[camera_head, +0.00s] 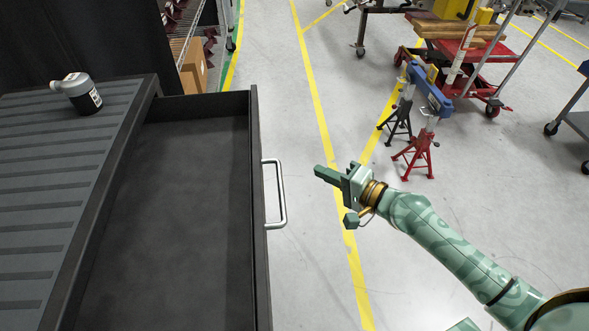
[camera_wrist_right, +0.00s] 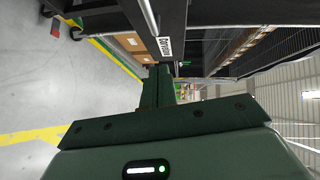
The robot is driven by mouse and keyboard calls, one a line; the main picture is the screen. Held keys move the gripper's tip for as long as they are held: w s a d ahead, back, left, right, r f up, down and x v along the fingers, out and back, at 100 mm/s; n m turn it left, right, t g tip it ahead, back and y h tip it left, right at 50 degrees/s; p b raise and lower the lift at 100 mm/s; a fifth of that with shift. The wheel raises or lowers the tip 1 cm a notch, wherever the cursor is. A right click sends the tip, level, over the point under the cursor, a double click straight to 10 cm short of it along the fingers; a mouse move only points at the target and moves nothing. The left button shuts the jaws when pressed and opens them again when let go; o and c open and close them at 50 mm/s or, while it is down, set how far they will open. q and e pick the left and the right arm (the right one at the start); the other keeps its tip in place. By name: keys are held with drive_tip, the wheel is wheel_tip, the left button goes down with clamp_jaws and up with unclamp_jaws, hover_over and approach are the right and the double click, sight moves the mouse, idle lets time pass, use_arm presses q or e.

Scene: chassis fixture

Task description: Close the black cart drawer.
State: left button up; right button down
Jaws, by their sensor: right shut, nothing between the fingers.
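The black cart drawer (camera_head: 180,215) is pulled out from the cart (camera_head: 62,160) and its inside is empty. A silver bar handle (camera_head: 281,194) is on the drawer's front, on its right side in the head view. My right gripper (camera_head: 317,172) is shut and empty. It is to the right of the handle, with its fingers pointing left towards it and a gap between them in the picture. In the right wrist view its fingers (camera_wrist_right: 160,80) are together. My left gripper is not in view.
Red and black jack stands (camera_head: 418,150) and a red lift cart (camera_head: 470,60) are at the back right. A wire shelf with cardboard boxes (camera_head: 192,68) is behind the drawer. Grey floor around my right arm is clear.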

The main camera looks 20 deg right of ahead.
drive_tip(key=w+a+f, duration=0.1)
drive_tip(key=w+a, duration=0.3)
drive_tip(key=a, duration=0.1)
drive_tip(key=shift+w+a+f, duration=0.25)
drive_tip(key=shift+w+a, duration=0.05)
